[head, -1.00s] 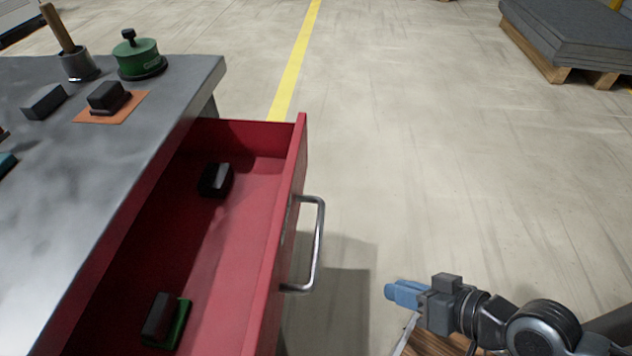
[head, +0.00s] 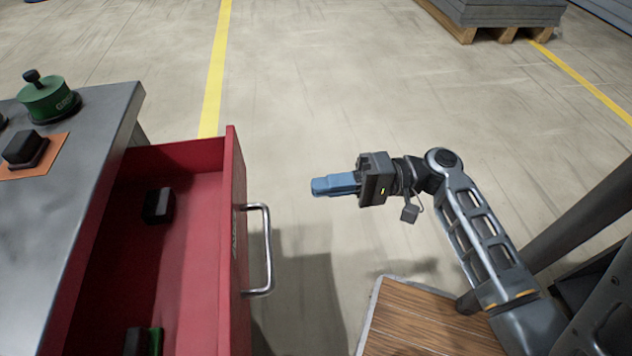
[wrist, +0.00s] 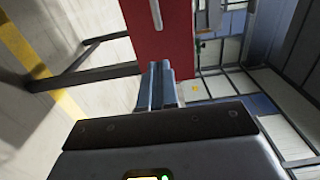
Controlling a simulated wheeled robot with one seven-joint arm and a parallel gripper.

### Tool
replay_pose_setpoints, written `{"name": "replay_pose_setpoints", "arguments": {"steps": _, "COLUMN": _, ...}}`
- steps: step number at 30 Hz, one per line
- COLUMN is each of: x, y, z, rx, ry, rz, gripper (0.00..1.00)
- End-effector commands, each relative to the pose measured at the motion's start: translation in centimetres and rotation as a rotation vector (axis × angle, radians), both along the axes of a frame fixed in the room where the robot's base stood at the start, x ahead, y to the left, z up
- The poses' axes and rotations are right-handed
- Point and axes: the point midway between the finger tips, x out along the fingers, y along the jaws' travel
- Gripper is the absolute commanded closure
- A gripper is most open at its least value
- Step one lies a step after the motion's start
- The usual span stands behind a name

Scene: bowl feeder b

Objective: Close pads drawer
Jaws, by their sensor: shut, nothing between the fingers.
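The red pads drawer (head: 239,215) stands pulled out from the metal-topped bench in the head view. A silver bar handle (head: 267,250) is on its front face. Inside lie a black block (head: 158,206) and, at the lower edge, a dark block with a green base (head: 143,341). My gripper (head: 316,187), with blue fingers, is shut and empty. It is in the air to the right of the drawer front, apart from the handle. In the wrist view, the drawer's red front (wrist: 165,35) and part of the handle (wrist: 156,12) show ahead of the fingers (wrist: 160,66).
On the bench top (head: 100,120) are a green pot (head: 47,101) and a dark block on an orange mat (head: 50,152). A wooden board (head: 430,325) lies below my arm. A pallet with grey sheets (head: 500,14) is far back.

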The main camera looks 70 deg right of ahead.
Motion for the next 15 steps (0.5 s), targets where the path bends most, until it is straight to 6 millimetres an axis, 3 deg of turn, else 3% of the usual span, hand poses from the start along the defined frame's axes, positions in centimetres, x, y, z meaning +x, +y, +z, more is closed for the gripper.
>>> {"name": "replay_pose_setpoints", "arguments": {"steps": 15, "x": 8.3, "y": 4.9, "z": 0.0, "rx": -0.001, "ry": 0.0, "rz": 0.001, "gripper": 1.0}}
